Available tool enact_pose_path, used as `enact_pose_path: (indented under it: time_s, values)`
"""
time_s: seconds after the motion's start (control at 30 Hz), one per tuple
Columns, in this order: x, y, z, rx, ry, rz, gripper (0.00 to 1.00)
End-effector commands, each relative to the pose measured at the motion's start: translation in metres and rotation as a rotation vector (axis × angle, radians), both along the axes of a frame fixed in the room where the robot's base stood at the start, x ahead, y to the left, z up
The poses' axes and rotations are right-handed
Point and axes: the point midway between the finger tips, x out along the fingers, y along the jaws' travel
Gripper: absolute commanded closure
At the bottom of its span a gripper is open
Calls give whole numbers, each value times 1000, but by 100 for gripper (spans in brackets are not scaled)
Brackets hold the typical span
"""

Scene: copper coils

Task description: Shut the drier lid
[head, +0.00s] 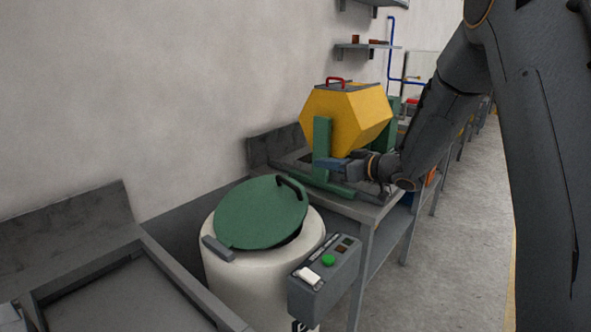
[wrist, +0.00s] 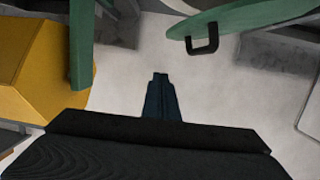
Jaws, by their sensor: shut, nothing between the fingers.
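The drier is a white round tub (head: 245,285) with a green disc lid (head: 262,212). The lid is tilted, hinged near a grey block at its left, with a dark gap under its right side. A black handle (head: 292,187) stands on the lid's far right edge. In the wrist view the lid (wrist: 255,14) and its handle (wrist: 203,42) show at the upper right. My gripper (head: 322,163) is shut and empty, above and to the right of the lid, apart from it. Its closed fingers show in the wrist view (wrist: 160,78).
A yellow barrel (head: 345,120) on a green stand sits on the bench behind my gripper. A grey control box (head: 325,277) with a green button is at the drier's front right. A grey sink (head: 130,290) is at the left. The floor at right is clear.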

Motion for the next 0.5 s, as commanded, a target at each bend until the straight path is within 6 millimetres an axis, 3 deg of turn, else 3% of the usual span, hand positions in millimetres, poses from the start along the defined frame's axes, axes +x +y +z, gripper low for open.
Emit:
enact_pose_path:
  time_s: [0.23,0.5]
  values:
    - [3,19,2,29,-8,59,100]
    - [33,58,-7,28,-8,58,100]
